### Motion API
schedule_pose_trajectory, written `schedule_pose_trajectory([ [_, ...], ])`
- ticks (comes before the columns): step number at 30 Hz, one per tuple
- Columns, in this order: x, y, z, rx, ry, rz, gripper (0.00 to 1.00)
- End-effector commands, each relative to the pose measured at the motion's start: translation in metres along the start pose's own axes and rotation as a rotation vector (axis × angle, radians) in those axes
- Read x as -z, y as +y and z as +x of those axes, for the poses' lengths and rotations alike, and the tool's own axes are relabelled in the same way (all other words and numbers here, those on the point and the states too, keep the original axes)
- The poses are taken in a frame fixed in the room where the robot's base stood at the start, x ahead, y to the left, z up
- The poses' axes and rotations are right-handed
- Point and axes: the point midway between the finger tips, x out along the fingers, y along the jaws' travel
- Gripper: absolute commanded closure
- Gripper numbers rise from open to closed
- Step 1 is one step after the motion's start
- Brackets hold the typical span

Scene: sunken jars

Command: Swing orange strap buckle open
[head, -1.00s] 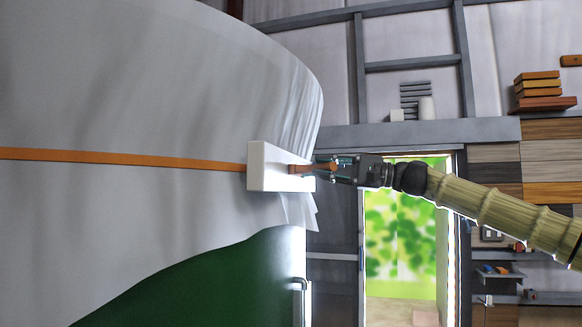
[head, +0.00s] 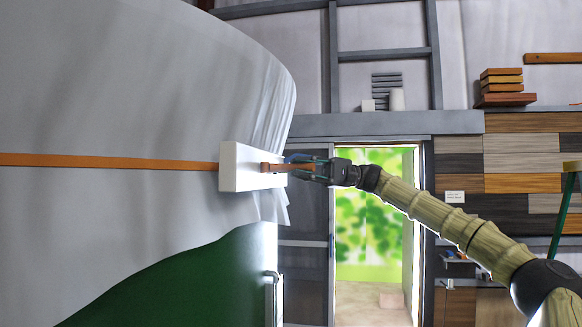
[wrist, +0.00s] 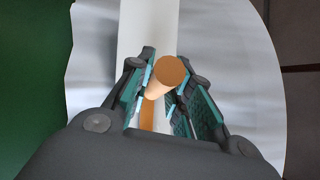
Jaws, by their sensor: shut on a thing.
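The orange strap (head: 110,161) runs level across a grey cover and meets a white buckle block (head: 238,167). An orange buckle lever (head: 273,168) sticks out from the block's right side. My gripper (head: 300,167) is at the lever's outer end. In the wrist view my gripper (wrist: 160,95) has its teal-lined fingers on both sides of the lever's round orange end (wrist: 168,72), shut on it. The white block (wrist: 148,25) is behind it in the wrist view. The lever's hinge is hidden.
The grey cover (head: 120,80) drapes over a large green body (head: 190,285) with a handle (head: 271,295) below the block. A bright doorway (head: 375,230) is behind my arm. A shelf with orange boxes (head: 505,85) is at the upper right.

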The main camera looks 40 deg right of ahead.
Motion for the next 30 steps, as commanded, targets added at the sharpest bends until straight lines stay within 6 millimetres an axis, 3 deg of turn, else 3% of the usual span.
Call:
schedule_pose_trajectory([
  [9,0.001,0.001,-0.001,0.0,-0.001,0.001,1.0],
  [10,0.001,0.001,-0.001,0.0,-0.001,0.001,0.78],
  [13,0.001,0.001,0.0,0.0,-0.001,0.001,0.59],
  [14,0.001,0.001,0.0,0.0,-0.001,0.001,0.58],
  [24,-0.001,0.0,0.002,-0.001,-0.002,0.0,0.58],
  [30,-0.001,-0.001,-0.016,-0.001,-0.001,-0.001,0.58],
])
